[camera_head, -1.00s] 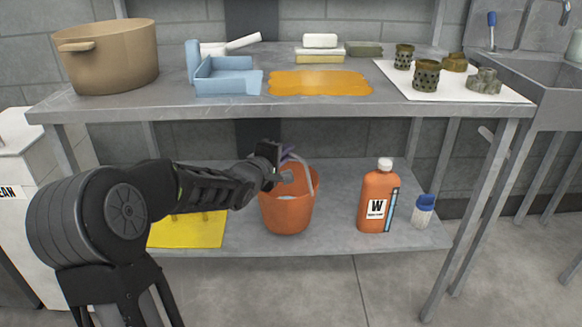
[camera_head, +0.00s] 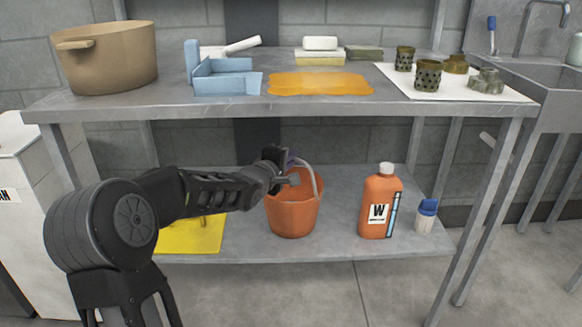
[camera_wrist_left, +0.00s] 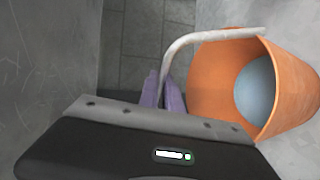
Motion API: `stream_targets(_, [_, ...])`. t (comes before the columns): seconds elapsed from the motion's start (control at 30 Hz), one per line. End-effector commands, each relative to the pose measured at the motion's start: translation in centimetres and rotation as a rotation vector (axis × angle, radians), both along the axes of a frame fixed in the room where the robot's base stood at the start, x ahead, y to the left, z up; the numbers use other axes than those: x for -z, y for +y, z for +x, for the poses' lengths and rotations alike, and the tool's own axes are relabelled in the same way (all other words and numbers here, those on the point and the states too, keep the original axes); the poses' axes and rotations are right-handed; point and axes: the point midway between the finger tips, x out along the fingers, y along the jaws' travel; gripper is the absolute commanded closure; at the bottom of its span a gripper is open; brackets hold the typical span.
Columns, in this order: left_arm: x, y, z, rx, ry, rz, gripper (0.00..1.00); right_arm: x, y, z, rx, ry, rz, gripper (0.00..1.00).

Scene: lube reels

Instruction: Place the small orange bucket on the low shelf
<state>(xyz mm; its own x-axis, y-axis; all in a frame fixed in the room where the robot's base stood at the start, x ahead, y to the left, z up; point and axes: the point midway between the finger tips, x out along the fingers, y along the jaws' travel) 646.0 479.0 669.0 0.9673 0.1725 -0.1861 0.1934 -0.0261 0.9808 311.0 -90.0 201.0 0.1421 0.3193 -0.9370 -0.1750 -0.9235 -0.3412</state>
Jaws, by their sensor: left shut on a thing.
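The small orange bucket (camera_head: 293,215) is at the low shelf (camera_head: 340,238), upright between a yellow sheet and an orange bottle. Whether its base touches the shelf is hard to tell. My left gripper (camera_head: 291,168) is at the top of the bucket, shut on its pale raised handle. In the left wrist view the purple fingers (camera_wrist_left: 163,95) close around the handle (camera_wrist_left: 205,38), and the bucket (camera_wrist_left: 290,95) is to their right with a grey-blue round surface inside. My right gripper is not in view.
An orange bottle (camera_head: 380,205) and a small blue-capped bottle (camera_head: 425,215) stand on the shelf at the right. A yellow sheet (camera_head: 195,233) lies at the left. The table top (camera_head: 180,103) overhangs the shelf, holding a pot (camera_head: 110,62) and an orange puddle (camera_head: 320,84).

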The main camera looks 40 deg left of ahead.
Motion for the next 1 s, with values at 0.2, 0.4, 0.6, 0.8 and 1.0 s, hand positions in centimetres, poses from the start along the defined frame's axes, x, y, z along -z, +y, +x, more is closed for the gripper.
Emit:
stream_targets(0.2, [0.88, 0.00, 0.04, 0.001, -0.006, 0.003, 1.00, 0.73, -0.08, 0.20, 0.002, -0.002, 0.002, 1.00])
stream_targets(0.4, [0.84, -0.01, 0.04, 0.001, -0.006, 0.003, 1.00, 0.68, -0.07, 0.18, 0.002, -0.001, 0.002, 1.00])
stream_targets(0.6, [1.32, -0.02, -0.01, 0.000, 0.000, 0.001, 0.84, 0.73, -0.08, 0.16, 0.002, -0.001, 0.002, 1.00])
stream_targets(0.8, [1.32, -0.01, -0.03, 0.000, 0.000, 0.001, 0.70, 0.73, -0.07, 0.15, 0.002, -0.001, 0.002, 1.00])
stream_targets(1.0, [1.31, -0.01, -0.02, 0.000, 0.000, 0.001, 0.70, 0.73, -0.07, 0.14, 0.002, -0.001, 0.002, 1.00])
